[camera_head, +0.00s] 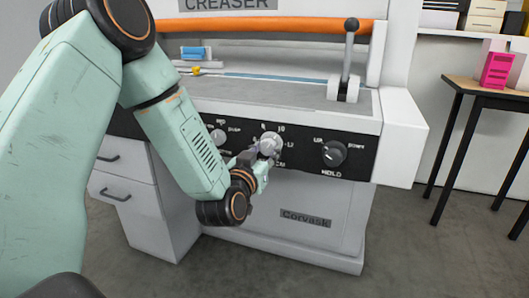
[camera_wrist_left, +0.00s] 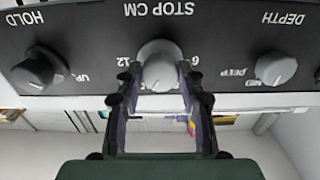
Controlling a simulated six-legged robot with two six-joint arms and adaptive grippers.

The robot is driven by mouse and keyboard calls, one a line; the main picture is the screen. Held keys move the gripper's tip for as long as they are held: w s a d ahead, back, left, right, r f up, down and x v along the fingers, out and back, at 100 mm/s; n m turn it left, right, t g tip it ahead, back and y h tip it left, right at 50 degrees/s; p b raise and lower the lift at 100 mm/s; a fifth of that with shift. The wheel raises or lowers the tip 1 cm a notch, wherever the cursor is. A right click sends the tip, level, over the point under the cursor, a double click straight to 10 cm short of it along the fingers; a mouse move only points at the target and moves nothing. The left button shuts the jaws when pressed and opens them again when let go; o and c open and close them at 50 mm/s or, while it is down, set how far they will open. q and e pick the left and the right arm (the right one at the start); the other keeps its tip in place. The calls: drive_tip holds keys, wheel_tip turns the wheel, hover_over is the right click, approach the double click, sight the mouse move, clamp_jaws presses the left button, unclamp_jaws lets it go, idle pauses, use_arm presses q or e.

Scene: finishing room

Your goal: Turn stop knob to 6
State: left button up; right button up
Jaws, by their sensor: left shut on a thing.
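The stop knob (camera_head: 269,143) is a light grey dial on the black control panel of the creaser. In the left wrist view the stop knob (camera_wrist_left: 159,72) sits under the upside-down label STOP CM, with a 12 on its left and a 6 on its right. My left gripper (camera_head: 257,156) reaches it from the lower left. In the left wrist view the fingers of my left gripper (camera_wrist_left: 160,80) are on both sides of the knob, shut on it. The fingers cover part of the scale, and I cannot tell which number the knob points to. My right gripper is out of view.
The dark hold knob (camera_head: 334,153) is right of the stop knob, and the grey depth knob (camera_head: 218,136) is left, close to my forearm. A lever (camera_head: 348,60) stands above the panel. A table (camera_head: 485,88) with a pink box (camera_head: 496,70) is at the right.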

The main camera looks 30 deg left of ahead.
use_arm(q)
drive_tip(key=c, duration=0.3)
drive_tip(key=shift+n, duration=0.3)
drive_tip(key=n, duration=0.3)
drive_tip(key=shift+n, duration=0.4)
drive_tip(key=n, duration=0.3)
drive_tip(key=shift+d+n, duration=0.1)
drive_tip(key=shift+n, duration=0.2)
drive_tip(key=n+b, duration=0.1)
drive_tip(key=n, duration=0.2)
drive_tip(key=shift+n, duration=0.3)
drive_tip(key=n+b, duration=0.1)
drive_tip(key=n, duration=1.1)
drive_tip(key=shift+b, duration=0.4)
